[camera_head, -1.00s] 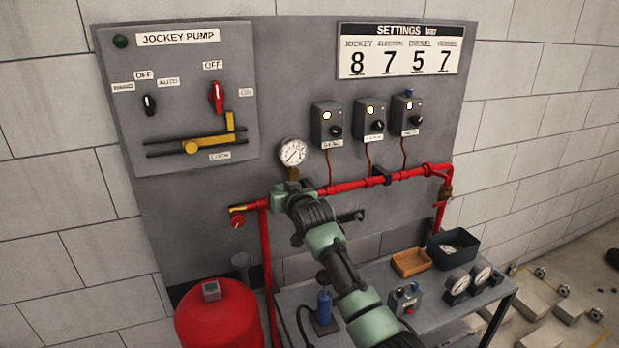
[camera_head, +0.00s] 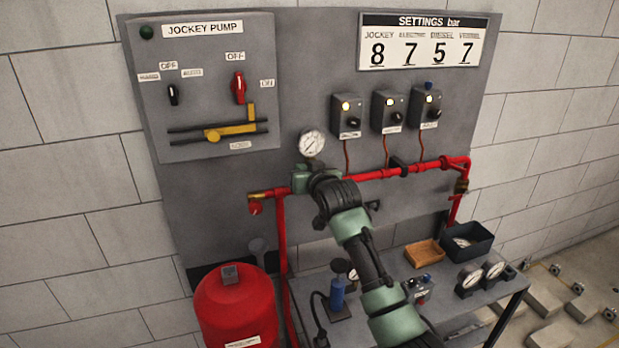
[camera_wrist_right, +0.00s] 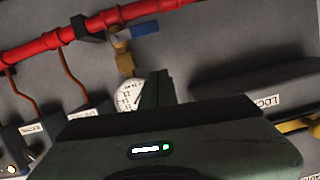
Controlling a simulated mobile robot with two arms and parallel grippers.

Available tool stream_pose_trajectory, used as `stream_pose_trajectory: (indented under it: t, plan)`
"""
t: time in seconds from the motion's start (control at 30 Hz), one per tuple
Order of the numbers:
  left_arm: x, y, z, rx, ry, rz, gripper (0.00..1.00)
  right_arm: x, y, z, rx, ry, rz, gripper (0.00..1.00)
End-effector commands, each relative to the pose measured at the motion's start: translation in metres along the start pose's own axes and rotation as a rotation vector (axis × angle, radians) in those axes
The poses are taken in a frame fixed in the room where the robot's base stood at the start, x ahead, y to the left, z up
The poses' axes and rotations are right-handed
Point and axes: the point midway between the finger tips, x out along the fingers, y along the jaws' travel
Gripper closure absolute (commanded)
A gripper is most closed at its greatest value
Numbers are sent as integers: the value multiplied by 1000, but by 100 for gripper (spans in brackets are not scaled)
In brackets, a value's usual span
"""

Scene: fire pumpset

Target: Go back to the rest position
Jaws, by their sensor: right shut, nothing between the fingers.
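My right arm comes up from the bottom of the head view across the bench to the red pipe. My right gripper (camera_head: 303,176) is at the pipe, just below the round white pressure gauge (camera_head: 312,144). In the right wrist view my right gripper (camera_wrist_right: 160,78) shows its fingers closed together with nothing between them. The gauge (camera_wrist_right: 130,95) is partly hidden behind the fingers there. A brass valve with a blue lever (camera_wrist_right: 144,30) sits by the red pipe (camera_wrist_right: 50,40). My left gripper is in no view.
The jockey pump box (camera_head: 205,90) and three small switch boxes (camera_head: 389,111) are on the grey panel. A red vessel (camera_head: 238,310) stands at lower left. The bench holds a blue hand pump (camera_head: 337,297), a wooden tray (camera_head: 424,254), a dark bin (camera_head: 480,239) and gauges (camera_head: 470,278).

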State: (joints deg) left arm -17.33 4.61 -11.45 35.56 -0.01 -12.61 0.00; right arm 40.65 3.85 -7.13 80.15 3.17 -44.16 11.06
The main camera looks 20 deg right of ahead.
Motion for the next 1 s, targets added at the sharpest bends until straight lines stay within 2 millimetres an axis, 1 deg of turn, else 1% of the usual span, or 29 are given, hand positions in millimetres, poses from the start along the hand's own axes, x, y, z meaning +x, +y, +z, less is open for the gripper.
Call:
stream_pose_trajectory:
  t: [0.03, 0.2, 0.3, 0.43, 0.5, 0.57, 0.67, 0.7, 0.77, 0.8, 0.87, 0.9, 0.97, 1.0]
  plan:
    - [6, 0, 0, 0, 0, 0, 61, -8, 0, 4, 0, 2, 0, 100]
    - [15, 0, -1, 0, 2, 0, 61, -35, -1, 3, 0, 1, 0, 100]
    - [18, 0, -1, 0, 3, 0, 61, -47, -1, 2, 0, 2, 0, 100]
    - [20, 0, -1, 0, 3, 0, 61, -56, -1, 2, 0, 0, 0, 100]
    - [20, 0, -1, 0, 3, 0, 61, -60, -1, 8, -2, -12, 2, 100]
    - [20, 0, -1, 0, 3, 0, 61, -64, 0, 23, -7, -35, 4, 100]
    - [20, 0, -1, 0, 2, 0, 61, -78, 4, 70, -23, -113, 12, 100]
    - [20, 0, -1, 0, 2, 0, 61, -87, 5, 95, -33, -156, 15, 100]
    - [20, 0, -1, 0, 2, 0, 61, -106, 8, 136, -48, -228, 20, 100]
    - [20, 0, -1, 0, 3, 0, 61, -121, 10, 163, -60, -280, 23, 100]
    - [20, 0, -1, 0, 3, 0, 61, -146, 12, 202, -77, -358, 27, 100]
    - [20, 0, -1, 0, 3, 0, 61, -164, 13, 227, -87, -410, 28, 100]
    - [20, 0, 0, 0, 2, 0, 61, -194, 15, 262, -105, -488, 29, 100]
    - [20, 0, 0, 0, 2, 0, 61, -215, 16, 283, -114, -540, 28, 100]
